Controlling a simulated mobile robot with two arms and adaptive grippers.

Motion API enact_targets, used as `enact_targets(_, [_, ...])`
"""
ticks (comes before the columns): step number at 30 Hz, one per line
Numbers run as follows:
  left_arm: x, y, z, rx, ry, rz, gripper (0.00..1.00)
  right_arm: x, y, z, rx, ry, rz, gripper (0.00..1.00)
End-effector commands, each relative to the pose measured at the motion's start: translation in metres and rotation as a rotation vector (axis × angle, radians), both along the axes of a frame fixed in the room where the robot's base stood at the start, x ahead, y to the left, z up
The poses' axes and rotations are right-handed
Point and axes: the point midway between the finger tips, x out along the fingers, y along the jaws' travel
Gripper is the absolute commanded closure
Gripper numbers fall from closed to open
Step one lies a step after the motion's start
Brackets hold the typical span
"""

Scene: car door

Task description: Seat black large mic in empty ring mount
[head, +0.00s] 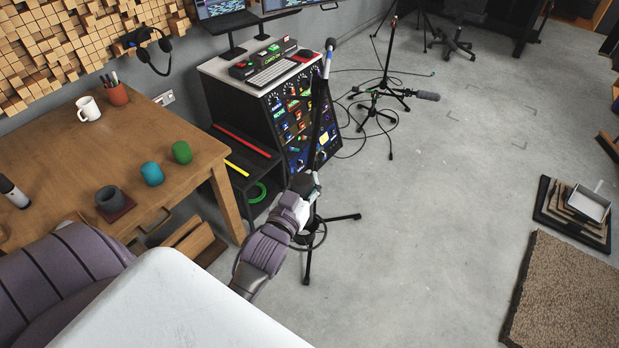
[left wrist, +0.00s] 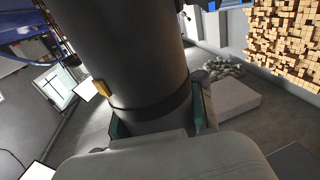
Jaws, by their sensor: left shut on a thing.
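My left gripper (head: 305,186) is shut on the black large mic, low in front of the equipment rack in the head view. Only a small dark part of the mic shows there. In the left wrist view the mic (left wrist: 130,55) is a thick dark grey cylinder between the teal-edged fingers of the left gripper (left wrist: 160,122). A mic stand (head: 318,120) rises right behind the gripper, with a small mic (head: 330,44) at its top. I cannot clearly make out an empty ring mount; a dark ring (head: 318,238) shows by the stand's foot. My right gripper is out of view.
The equipment rack (head: 300,105) stands behind the stand. A wooden table (head: 60,165) with cups and a mug is at the left. Another stand (head: 385,70) with a dark mic (head: 427,96) and loose cables stands farther back.

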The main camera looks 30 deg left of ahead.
Motion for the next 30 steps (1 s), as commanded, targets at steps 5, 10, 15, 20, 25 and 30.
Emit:
enact_targets(5, [0.0, 0.0, 0.002, 0.0, -0.004, 0.0, 1.0, 0.0, 0.0, 0.004, 0.0, 0.0, 0.0, 0.11])
enact_targets(10, [0.0, 0.0, 0.001, 0.0, -0.004, 0.0, 1.0, 0.0, 0.0, 0.004, 0.0, 0.0, 0.0, 0.11])
enact_targets(15, [0.0, 0.0, 0.001, 0.0, -0.003, 0.0, 1.0, 0.0, 0.0, 0.003, 0.0, 0.0, 0.0, 0.11])
enact_targets(20, [0.0, 0.0, -0.002, 0.0, -0.003, 0.0, 1.0, 0.0, 0.0, 0.001, 0.0, 0.0, 0.0, 0.11])
enact_targets(25, [0.0, 0.0, -0.007, -0.001, -0.002, 0.0, 1.0, 0.0, 0.0, -0.002, 0.0, 0.0, 0.001, 0.11])
enact_targets(30, [0.0, 0.0, -0.011, -0.001, -0.002, 0.0, 1.0, 0.0, -0.001, -0.005, -0.001, 0.0, 0.001, 0.11])
